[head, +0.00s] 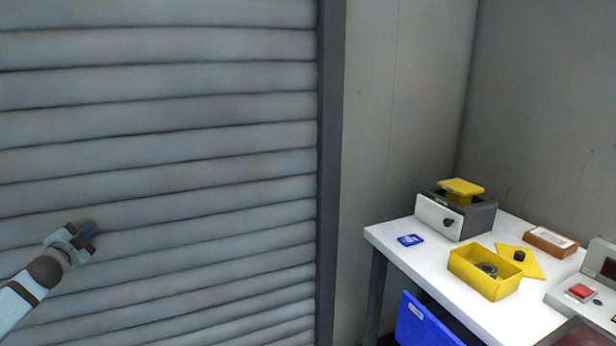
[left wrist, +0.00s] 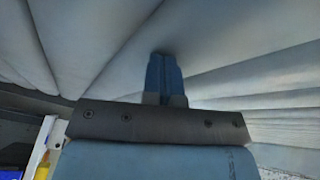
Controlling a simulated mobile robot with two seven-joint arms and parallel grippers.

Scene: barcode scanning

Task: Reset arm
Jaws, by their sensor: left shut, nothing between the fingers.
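My left gripper (head: 88,232) is at the lower left of the head view, in front of a grey slatted shutter. Its arm comes in from the lower left corner. In the left wrist view the two blue fingers (left wrist: 164,75) lie side by side, shut with nothing between them. The gripper is well apart from the table and its objects. My right gripper does not show in either view.
A blue bin (head: 425,325) is below. A dark post (head: 330,150) borders the shutter.

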